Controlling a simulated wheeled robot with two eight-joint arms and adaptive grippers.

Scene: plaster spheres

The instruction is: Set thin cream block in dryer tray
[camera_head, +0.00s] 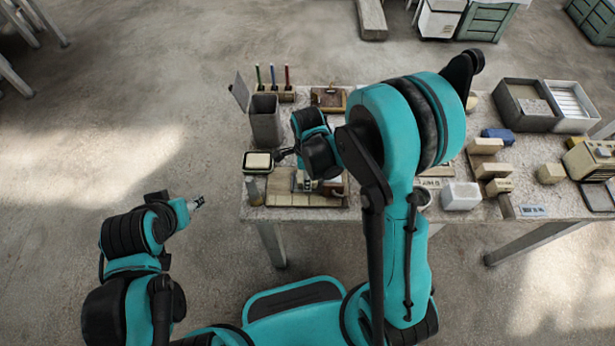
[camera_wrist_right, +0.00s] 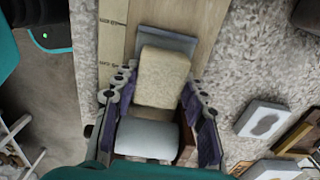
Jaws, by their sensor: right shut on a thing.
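A cream block (camera_wrist_right: 162,78) is between the fingers of my right gripper (camera_wrist_right: 160,82) in the right wrist view, over a pale wooden board. A grey flat piece (camera_wrist_right: 168,42) shows just beyond it. A white rounded thing (camera_wrist_right: 147,138) lies nearer the camera between the fingers. In the head view my right gripper (camera_head: 306,183) is low over the wooden board (camera_head: 281,198), mostly hidden by my arm. My left gripper (camera_head: 197,203) is off the table at the left, small; its opening is unclear. A grey tray with a white ribbed inside (camera_head: 592,126), perhaps the dryer tray, stands at the back right.
A black-rimmed device with a cream top (camera_head: 258,161) and a grey bin (camera_head: 266,120) stand left of the arm. Several cream blocks (camera_head: 486,146), a white block (camera_head: 460,196) and a blue block (camera_head: 498,135) occupy the right side. A grey box (camera_head: 508,106) adjoins the ribbed tray.

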